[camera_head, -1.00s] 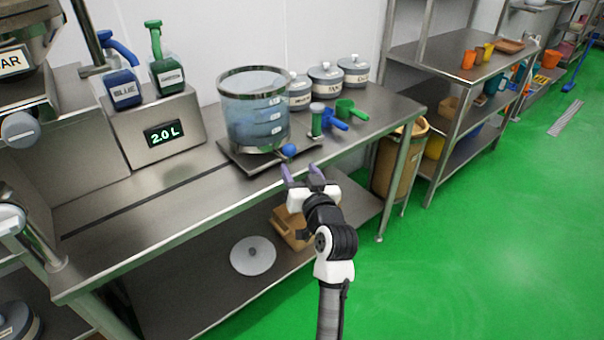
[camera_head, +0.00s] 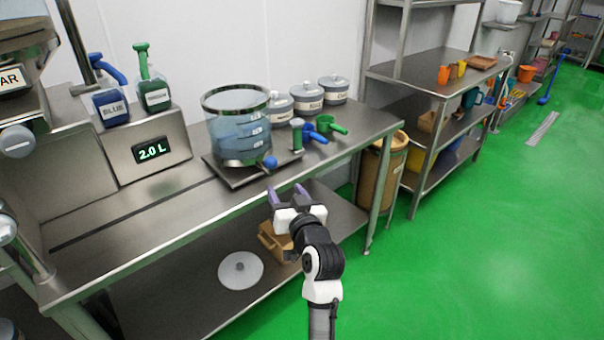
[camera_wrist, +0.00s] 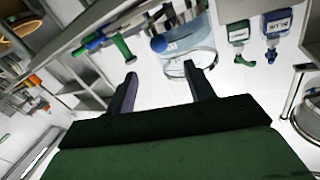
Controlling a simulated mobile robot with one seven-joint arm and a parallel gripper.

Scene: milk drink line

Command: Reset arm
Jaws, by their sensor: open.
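My gripper (camera_head: 287,193) is open and empty in the head view, with its purple-tipped fingers pointing up toward the steel table. It is in front of the table's front edge, apart from everything on it. In the wrist view my gripper (camera_wrist: 162,88) shows its two fingers spread with nothing between them. Ahead of it is the clear tank (camera_head: 238,125) with a blue ball-ended handle (camera_head: 270,162) at its base. The tank also shows in the wrist view (camera_wrist: 190,48), beyond the fingertips.
The steel table (camera_head: 165,215) holds blue (camera_head: 110,105) and green (camera_head: 153,92) bottles, a 2.0 L display (camera_head: 151,150), lidded pots (camera_head: 307,97) and green (camera_head: 330,124) and blue scoops. A brown bin (camera_head: 383,175) stands right of it. The green floor (camera_head: 450,260) is clear at right.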

